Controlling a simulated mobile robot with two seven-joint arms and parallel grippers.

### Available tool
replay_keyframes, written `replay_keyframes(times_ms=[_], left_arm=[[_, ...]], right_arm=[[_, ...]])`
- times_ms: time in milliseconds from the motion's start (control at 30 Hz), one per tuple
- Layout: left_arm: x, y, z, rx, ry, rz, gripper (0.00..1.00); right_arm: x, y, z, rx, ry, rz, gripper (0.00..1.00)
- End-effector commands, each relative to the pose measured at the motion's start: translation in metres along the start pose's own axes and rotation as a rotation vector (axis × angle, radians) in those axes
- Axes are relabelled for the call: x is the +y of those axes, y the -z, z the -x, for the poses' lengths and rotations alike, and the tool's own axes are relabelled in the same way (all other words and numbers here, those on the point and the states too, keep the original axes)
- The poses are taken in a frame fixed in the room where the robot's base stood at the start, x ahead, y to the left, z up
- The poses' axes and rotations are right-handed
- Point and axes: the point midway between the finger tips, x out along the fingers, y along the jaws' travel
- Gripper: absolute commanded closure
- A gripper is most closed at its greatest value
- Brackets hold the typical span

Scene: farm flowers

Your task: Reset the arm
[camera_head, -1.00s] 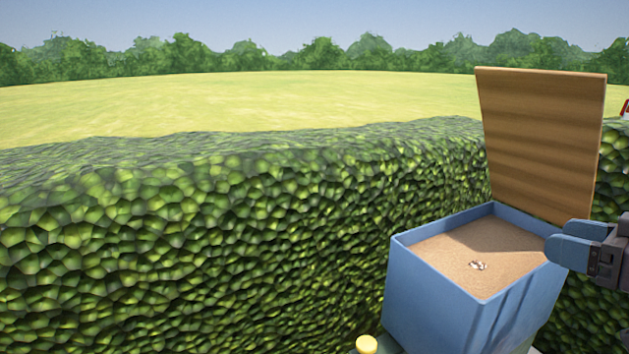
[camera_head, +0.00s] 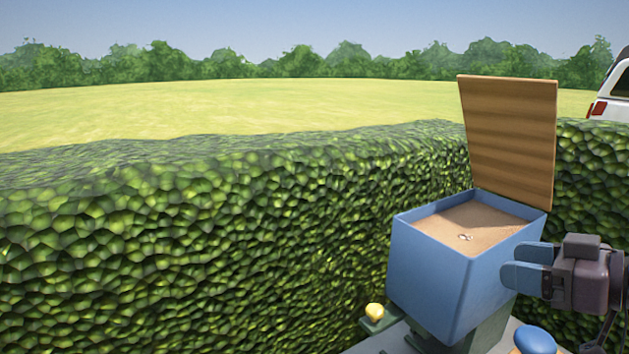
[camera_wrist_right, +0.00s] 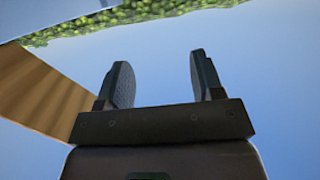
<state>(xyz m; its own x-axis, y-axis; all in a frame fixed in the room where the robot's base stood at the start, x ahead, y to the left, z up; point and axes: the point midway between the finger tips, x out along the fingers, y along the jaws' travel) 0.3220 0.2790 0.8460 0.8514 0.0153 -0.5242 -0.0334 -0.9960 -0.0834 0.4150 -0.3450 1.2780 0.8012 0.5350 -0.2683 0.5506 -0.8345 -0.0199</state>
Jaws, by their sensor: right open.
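My right gripper (camera_head: 520,265) is at the right of the head view, beside the right side of a blue box (camera_head: 437,275). In the head view its blue fingers overlap the box's edge; I cannot tell whether they touch it. In the right wrist view the gripper (camera_wrist_right: 155,80) has its two dark fingers apart with only sky between them, so it is open and empty. My left gripper is not in view.
The box holds sandy brown material (camera_head: 480,225) with small pale bits on top. Its wooden lid (camera_head: 508,140) stands open behind it. A tall green hedge (camera_head: 200,250) fills the left and middle. A white vehicle (camera_head: 612,98) is at far right.

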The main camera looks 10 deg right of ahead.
Motion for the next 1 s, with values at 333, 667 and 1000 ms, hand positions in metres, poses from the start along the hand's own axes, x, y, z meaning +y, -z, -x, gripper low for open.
replay_keyframes(times_ms=[333,667,1000], left_arm=[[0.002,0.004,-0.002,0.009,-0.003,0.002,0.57],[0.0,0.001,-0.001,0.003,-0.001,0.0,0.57],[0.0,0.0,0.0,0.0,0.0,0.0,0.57]], right_arm=[[-0.065,-0.071,-0.036,-0.139,0.254,0.027,0.39],[-0.132,-0.136,-0.061,-0.226,0.435,0.113,0.39],[-0.17,-0.181,-0.081,-0.272,0.415,0.187,0.39]])
